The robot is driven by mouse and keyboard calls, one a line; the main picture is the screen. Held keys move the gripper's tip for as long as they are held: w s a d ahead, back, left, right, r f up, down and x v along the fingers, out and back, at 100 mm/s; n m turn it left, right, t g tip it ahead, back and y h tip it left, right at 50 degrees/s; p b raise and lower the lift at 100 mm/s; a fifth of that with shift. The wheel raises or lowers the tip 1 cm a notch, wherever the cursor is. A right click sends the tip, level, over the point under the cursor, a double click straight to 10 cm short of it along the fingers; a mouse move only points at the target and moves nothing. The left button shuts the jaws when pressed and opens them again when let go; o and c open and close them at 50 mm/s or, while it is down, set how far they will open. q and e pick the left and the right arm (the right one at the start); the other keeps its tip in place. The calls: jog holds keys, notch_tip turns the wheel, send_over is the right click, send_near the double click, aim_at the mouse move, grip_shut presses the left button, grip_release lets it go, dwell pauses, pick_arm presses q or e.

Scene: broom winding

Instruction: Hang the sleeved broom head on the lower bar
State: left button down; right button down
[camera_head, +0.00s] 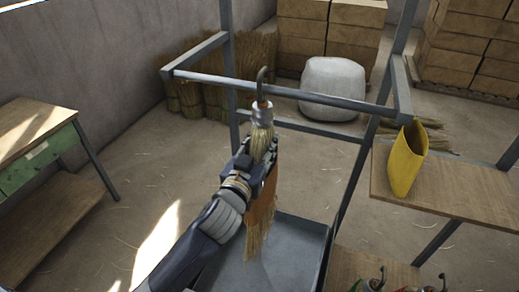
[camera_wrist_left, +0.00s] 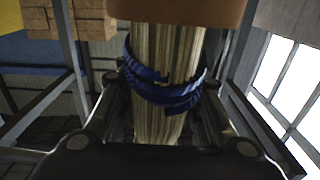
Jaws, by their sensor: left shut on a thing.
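The broom head (camera_head: 264,137) is a straw bundle with a metal collar and a dark hook on top. An orange-brown sleeve (camera_head: 262,207) wraps its lower part, with bristles hanging below. My left gripper (camera_head: 258,165) is shut around the straw above the sleeve, holding it upright. In the left wrist view the straw (camera_wrist_left: 165,60) has a blue binding (camera_wrist_left: 165,85) between my fingers, and the sleeve (camera_wrist_left: 175,10) shows at the top. The hook overlaps the grey front bar (camera_head: 330,101); I cannot tell whether it rests on it. My right gripper is out of view.
A grey tray (camera_head: 300,228) lies below the broom head. A yellow sleeve (camera_head: 406,160) stands on the wooden shelf (camera_head: 450,187) at right. A green-edged bench (camera_head: 38,150) is at left. Straw bundles (camera_head: 190,88) and a pale sack (camera_head: 333,88) are behind the frame.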

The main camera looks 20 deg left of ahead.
pick_arm(q)
jog(key=shift+w+r, duration=0.1)
jog(key=shift+w, duration=0.3)
jog(key=shift+f+b, duration=1)
jog(key=shift+f, duration=0.2)
jog(key=c, duration=1.1)
grip_release()
jog(key=shift+o, duration=0.2)
jog(key=shift+f, duration=0.15)
jog(key=s, duration=1.2)
jog(key=shift+a, duration=0.2)
